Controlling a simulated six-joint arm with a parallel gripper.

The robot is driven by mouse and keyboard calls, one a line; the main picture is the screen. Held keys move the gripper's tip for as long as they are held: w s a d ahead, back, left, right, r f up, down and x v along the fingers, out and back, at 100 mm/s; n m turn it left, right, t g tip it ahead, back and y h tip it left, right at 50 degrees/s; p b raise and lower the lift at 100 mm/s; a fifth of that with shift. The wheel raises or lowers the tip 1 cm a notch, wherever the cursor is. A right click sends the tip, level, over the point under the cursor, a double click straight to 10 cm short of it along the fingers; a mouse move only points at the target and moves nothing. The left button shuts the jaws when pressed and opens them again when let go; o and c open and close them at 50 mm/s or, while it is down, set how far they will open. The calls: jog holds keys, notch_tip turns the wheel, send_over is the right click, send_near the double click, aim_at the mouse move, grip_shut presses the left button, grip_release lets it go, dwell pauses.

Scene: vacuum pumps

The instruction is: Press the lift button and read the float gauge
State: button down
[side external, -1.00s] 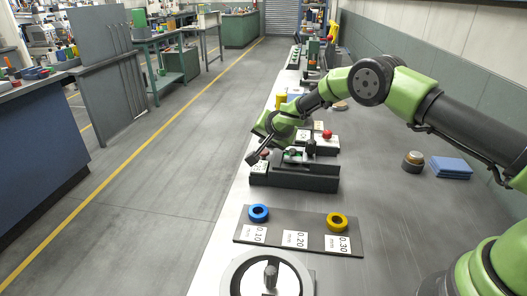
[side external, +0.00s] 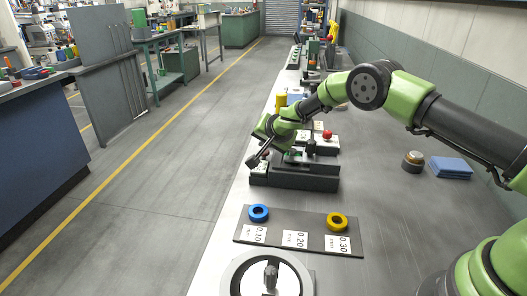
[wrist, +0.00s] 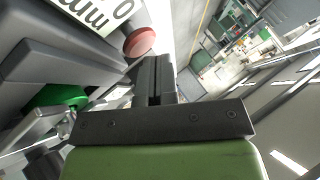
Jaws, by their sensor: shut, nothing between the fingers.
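My gripper (side external: 252,161) is shut and empty, tilted down at the left end of a dark grey fixture (side external: 310,182). In the wrist view the closed fingers (wrist: 159,64) lie close beside a red round button (wrist: 139,42); I cannot tell whether they touch it. The button sits by a white label (wrist: 88,14) with "0" and "mm" on it, partly cut off. A green round part (wrist: 60,95) shows on the fixture at left. I cannot make out a float gauge or its reading.
A dark plate (side external: 350,251) in front carries a blue ring (side external: 258,213), a yellow ring (side external: 337,221) and labels 0.10, 0.20 and 0.30. A round dial-like piece (side external: 237,281) stands nearest. A red knob (side external: 327,134) is behind the fixture.

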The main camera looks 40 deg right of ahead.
aim_at(266, 151)
jog(key=shift+f, duration=0.8)
dwell(0.8)
jog(key=shift+r, duration=1.25)
jog(key=shift+r, duration=2.5)
